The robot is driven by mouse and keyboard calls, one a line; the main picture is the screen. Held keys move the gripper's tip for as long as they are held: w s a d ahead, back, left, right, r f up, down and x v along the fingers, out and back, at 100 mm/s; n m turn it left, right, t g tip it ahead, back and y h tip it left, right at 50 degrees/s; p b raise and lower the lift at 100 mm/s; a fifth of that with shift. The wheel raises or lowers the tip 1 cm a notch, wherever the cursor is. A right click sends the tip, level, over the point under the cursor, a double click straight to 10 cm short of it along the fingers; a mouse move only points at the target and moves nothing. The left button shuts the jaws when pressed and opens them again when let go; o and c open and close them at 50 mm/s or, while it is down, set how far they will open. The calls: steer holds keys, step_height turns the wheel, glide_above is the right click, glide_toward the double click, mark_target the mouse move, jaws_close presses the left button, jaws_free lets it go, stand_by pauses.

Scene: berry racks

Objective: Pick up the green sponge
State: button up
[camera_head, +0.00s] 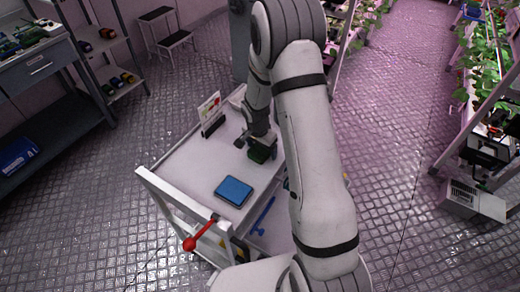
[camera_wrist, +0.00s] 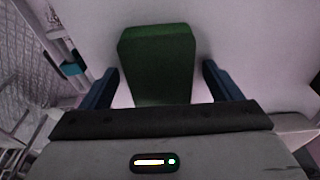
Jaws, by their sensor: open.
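The green sponge (camera_head: 260,153) lies on the white top of a cart, under my gripper (camera_head: 256,143) in the head view. In the wrist view the green sponge (camera_wrist: 157,60) is a dark green block between the two blue fingers of my gripper (camera_wrist: 160,88). A gap shows on each side of it, so the fingers are open and apart from it. The lower end of the sponge is hidden behind the gripper's body.
The cart top (camera_head: 190,170) also holds a blue flat item (camera_head: 234,190) and a small upright card (camera_head: 210,112). A red-ended handle (camera_head: 200,235) sits at the cart's near edge. Shelving (camera_head: 100,60) stands at left and plant racks (camera_head: 485,90) at right. Patterned floor lies between.

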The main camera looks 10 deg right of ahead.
mark_target(261, 148)
steer(key=shift+c, duration=0.4)
steer(key=c, duration=1)
step_height(261, 148, up, 10)
steer(key=shift+r+b, duration=0.1)
steer(key=shift+b, duration=0.75)
